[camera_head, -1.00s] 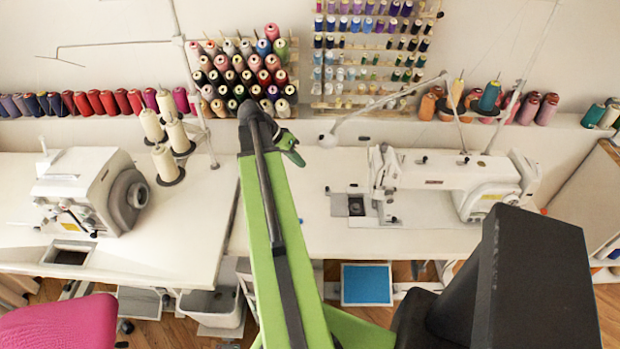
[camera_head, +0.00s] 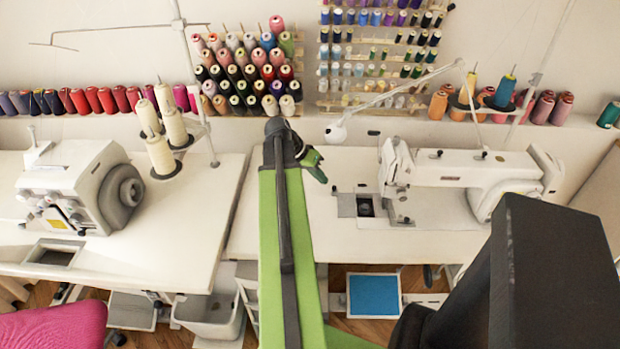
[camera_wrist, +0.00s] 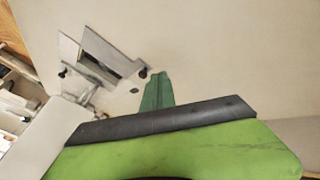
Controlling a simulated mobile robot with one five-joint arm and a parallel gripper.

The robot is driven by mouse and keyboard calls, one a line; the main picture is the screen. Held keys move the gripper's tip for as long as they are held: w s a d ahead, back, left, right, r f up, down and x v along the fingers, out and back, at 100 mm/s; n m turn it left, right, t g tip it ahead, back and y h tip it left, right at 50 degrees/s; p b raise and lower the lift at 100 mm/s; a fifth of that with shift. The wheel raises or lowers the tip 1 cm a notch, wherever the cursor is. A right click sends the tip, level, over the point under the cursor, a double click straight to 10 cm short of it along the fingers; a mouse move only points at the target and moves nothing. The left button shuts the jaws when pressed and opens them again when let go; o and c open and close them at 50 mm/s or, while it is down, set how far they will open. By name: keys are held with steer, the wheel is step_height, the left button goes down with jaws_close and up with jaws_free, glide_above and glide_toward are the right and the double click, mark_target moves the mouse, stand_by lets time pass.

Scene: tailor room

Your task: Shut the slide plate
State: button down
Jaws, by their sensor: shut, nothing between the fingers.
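The slide plate (camera_head: 346,205) is a small grey metal plate set in the white sewing machine bed, left of a dark opening (camera_head: 366,206). The opening is uncovered. In the wrist view the plate (camera_wrist: 69,49) lies beside the same dark gap (camera_wrist: 108,55). My gripper (camera_head: 315,165) has dark green fingers and is shut and empty. It is up and left of the plate in the head view, apart from it. In the wrist view its fingers (camera_wrist: 156,92) point toward the table, right of the opening. Its height above the table is hard to tell.
The white sewing machine (camera_head: 470,170) stands right of the opening, its needle head (camera_head: 394,168) close by. A thin lamp arm (camera_head: 400,98) crosses above. Another machine (camera_head: 80,185) and thread cones stand left. The tabletop left of the plate is clear.

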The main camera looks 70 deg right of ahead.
steer(key=shift+s+a+f, duration=0.1)
steer(key=shift+s+f, duration=0.1)
steer(key=shift+s, duration=0.75)
steer(key=s, duration=0.2)
steer(key=s+d, duration=0.1)
steer(key=s, duration=0.1)
steer(key=s+d, duration=0.1)
steer(key=s, duration=0.1)
steer(key=shift+s+d, duration=0.2)
steer(key=shift+r, duration=0.1)
steer(key=shift+r, duration=0.2)
steer(key=shift+w+a+r+p, duration=0.25)
steer(key=shift+r+p, duration=0.35)
steer(key=shift+p, duration=0.2)
steer(key=w+a, duration=0.2)
steer(key=w, duration=0.1)
steer(key=w+a, duration=0.2)
steer(key=w, duration=0.2)
steer(key=w+a, duration=0.2)
steer(key=w, duration=0.1)
steer(key=shift+w+a+f+b, duration=0.15)
steer(key=shift+a+f+b, duration=0.2)
steer(key=shift+a, duration=0.05)
